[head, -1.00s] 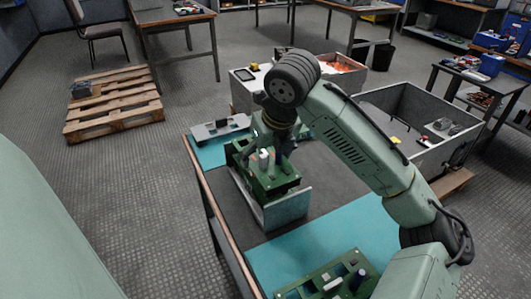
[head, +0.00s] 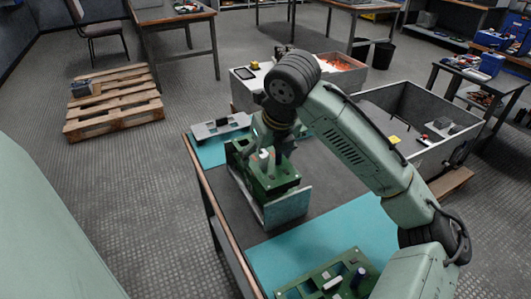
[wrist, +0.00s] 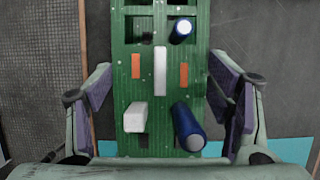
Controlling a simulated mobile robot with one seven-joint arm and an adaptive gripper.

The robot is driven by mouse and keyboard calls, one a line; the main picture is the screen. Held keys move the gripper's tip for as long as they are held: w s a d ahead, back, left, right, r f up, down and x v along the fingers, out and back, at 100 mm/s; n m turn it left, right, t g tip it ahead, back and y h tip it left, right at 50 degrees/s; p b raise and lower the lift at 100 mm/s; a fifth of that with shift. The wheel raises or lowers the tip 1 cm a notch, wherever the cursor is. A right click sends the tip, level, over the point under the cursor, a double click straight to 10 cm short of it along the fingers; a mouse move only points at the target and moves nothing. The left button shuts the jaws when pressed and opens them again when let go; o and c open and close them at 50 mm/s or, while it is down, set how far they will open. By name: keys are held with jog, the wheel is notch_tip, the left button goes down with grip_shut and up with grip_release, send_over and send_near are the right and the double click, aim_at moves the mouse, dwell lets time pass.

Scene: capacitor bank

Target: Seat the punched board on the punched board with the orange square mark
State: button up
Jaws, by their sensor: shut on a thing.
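A green punched board (wrist: 160,40) with slots, white blocks, blue cylinders and two orange marks lies below my gripper in the wrist view. In the head view, green board work (head: 274,184) sits in a grey holder on the table, under my gripper (head: 262,152). My gripper's two purple-padded fingers stand on either side of the board, and it is shut on the board. I cannot tell whether one board or two lie stacked there, as the gripper hides part of it. Another green punched board (head: 318,280) with a blue-dark cylinder lies on the teal mat at the front.
The grey holder (head: 287,211) stands on the dark middle of the table. A grey slotted part (head: 218,127) lies at the table's far left end. Grey bins (head: 425,115) stand beyond the right edge. The teal mat (head: 305,240) has bare room between holder and front board.

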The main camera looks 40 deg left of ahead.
jog(key=shift+f+b, duration=0.7)
jog(key=shift+f, duration=0.65)
dwell(1.0)
jog(key=o, duration=1.3)
jog(key=shift+o, duration=0.2)
jog(key=shift+r, duration=0.15)
jog(key=v, duration=1.1)
jog(key=shift+s+d+r, duration=0.1)
jog(key=shift+d+r, duration=0.15)
jog(key=shift+r, duration=0.15)
jog(key=shift+s, duration=0.1)
